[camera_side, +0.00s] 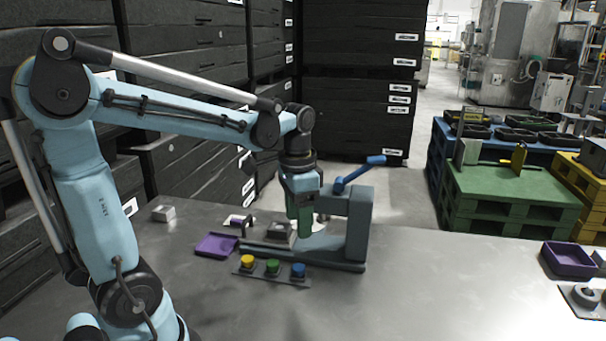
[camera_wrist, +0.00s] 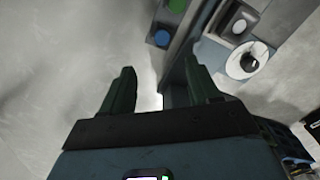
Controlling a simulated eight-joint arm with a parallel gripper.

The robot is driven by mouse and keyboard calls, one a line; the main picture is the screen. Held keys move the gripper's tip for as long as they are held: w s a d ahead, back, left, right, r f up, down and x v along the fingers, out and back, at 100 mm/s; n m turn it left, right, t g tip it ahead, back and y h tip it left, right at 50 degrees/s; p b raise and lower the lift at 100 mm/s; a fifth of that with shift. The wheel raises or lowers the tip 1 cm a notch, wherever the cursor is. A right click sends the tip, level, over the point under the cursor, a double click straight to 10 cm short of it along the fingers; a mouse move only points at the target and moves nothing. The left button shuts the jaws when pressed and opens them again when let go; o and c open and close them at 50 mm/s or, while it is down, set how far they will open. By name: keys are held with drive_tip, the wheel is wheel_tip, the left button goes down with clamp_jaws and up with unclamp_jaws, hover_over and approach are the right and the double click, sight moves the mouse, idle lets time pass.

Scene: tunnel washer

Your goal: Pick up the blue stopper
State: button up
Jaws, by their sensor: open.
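The blue stopper (camera_side: 298,269) sits at the right end of a small dark rack (camera_side: 245,271), beside a green stopper (camera_side: 272,266) and a yellow stopper (camera_side: 247,261). In the wrist view the blue stopper (camera_wrist: 162,38) shows beyond the fingertips, with the green stopper (camera_wrist: 177,5) past it. My gripper (camera_side: 305,228) points down, open, above and behind the rack, close to the grey-blue press; its green fingers hold nothing visible. In the wrist view the gripper (camera_wrist: 158,70) has bare table between its fingers, and its right finger overlaps the press base.
The grey-blue press (camera_side: 357,225) with a blue lever (camera_side: 360,173) stands right of my gripper. A purple tray (camera_side: 216,245) lies left of it, and a grey block (camera_side: 163,213) farther left. A purple bin (camera_side: 568,260) is at far right. The table's front middle is clear.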

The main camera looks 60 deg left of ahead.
sight(298, 266)
drive_tip(key=shift+w+a+f, duration=0.1)
drive_tip(key=shift+a+f, duration=0.05)
drive_tip(key=shift+f, duration=2.9)
drive_tip(key=shift+a+f, duration=0.1)
drive_tip(key=shift+f, duration=2.9)
drive_tip(key=c, duration=1.1)
drive_tip(key=shift+r, duration=0.2)
